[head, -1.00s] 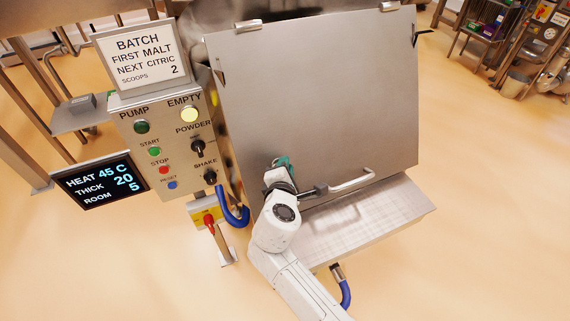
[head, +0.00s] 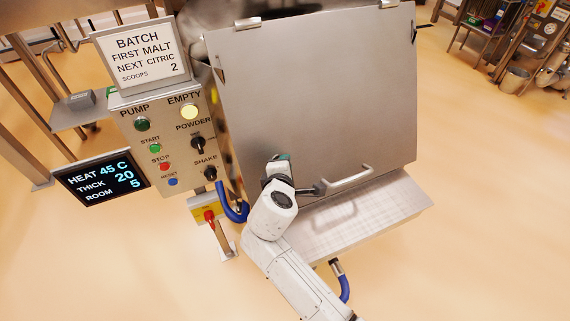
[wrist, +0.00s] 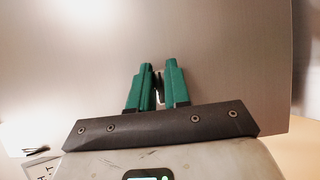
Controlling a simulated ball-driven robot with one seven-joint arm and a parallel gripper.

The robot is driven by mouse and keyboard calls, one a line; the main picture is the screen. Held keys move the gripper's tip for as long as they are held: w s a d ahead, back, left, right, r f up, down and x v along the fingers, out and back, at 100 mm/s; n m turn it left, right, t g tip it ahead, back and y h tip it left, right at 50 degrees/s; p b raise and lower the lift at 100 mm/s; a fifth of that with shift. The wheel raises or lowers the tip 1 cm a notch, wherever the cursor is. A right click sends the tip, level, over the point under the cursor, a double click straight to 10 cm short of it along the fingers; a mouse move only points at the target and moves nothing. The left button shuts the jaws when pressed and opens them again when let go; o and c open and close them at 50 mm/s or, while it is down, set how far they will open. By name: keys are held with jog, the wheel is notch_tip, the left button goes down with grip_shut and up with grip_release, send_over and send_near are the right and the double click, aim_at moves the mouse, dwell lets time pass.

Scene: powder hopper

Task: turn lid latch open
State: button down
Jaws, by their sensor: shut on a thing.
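The hopper lid (head: 320,90) is a large flat steel panel, closed, with a bar handle (head: 350,178) near its lower edge. My gripper (head: 283,158) is at the lower left of the lid, left of the handle. In the wrist view its green fingers (wrist: 159,88) stand close together, with the lid behind them. They are shut on a small metal piece (wrist: 159,84), which looks like the lid latch. Most of the latch is hidden by the fingers, so its turn angle cannot be told. In the head view my wrist hides it.
Left of the lid is a control panel (head: 160,155) with buttons and knobs, below a batch sign (head: 141,55). A display (head: 101,178) is at the far left. A steel shelf (head: 385,215) juts out below the lid. Blue hoses hang nearby. Open floor lies right.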

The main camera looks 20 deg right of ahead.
jog(key=c, duration=1.1)
grip_release()
jog(key=shift+d, duration=0.1)
jog(key=b+v, duration=0.1)
jog(key=v, duration=0.9)
jog(key=shift+s+a+r, duration=0.1)
jog(key=shift+s+a, duration=0.15)
jog(key=shift+s, duration=0.1)
jog(key=s+d+f+m+g+y, duration=0.1)
jog(key=s+d+f+m+g, duration=0.4)
jog(key=s+d+f+m, duration=0.35)
jog(key=s+d+f+m+g+y, duration=0.1)
jog(key=s+f+m, duration=0.1)
jog(key=s, duration=0.5)
jog(key=s+d+f+m+g+y, duration=0.1)
jog(key=s+m+g+y, duration=0.1)
jog(key=s, duration=0.4)
jog(key=s+d+f+m+g+y, duration=0.1)
jog(key=s+f+m+g+y, duration=0.1)
jog(key=s, duration=0.5)
jog(key=shift+s+d+f+m, duration=0.25)
jog(key=shift+s+f, duration=0.05)
